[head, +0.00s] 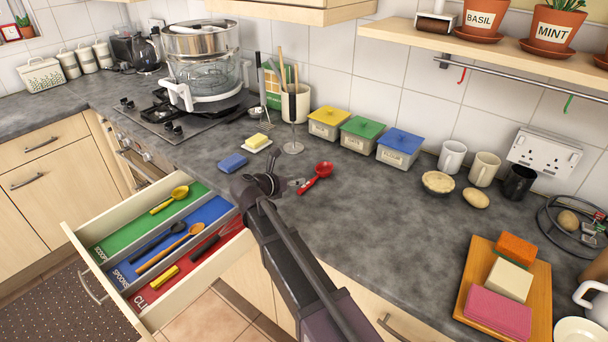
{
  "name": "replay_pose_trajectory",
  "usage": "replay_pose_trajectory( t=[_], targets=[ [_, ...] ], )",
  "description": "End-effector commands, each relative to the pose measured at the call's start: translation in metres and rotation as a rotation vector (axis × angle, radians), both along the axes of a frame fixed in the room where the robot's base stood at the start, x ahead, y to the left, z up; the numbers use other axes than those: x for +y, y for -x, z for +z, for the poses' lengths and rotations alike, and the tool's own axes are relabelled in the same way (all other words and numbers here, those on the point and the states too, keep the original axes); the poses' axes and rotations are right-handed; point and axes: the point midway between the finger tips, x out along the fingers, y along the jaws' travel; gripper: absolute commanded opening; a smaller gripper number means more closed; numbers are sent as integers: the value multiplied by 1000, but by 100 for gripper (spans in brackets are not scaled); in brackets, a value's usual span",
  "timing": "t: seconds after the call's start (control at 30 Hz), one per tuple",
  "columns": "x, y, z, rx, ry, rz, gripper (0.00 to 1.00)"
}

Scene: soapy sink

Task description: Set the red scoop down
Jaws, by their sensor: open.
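The red scoop (322,171) lies on the grey worktop (370,230), its bowl toward the back and its handle toward my gripper. My gripper (296,183) is just left of the scoop's handle, low over the worktop. It is open. I cannot tell whether a fingertip touches the handle. My arm hides part of the worktop in front of the gripper.
An open drawer (84,237) with green, blue and red sections holds a yellow scoop, spoons and other utensils. A blue sponge (232,163) and a butter dish (257,146) are left of my gripper. Lidded tubs (359,134) stand behind.

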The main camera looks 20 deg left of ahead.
Motion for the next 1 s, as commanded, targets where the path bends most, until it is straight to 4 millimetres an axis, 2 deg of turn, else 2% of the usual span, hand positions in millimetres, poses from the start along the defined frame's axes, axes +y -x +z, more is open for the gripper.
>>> replay_pose_trajectory(
  t=[0.1,0.33,1.0],
  targets=[
    [6,15,9,-1,0,1,49],
    [13,29,14,0,0,0,49],
    [14,31,14,0,0,0,49]
  ],
)
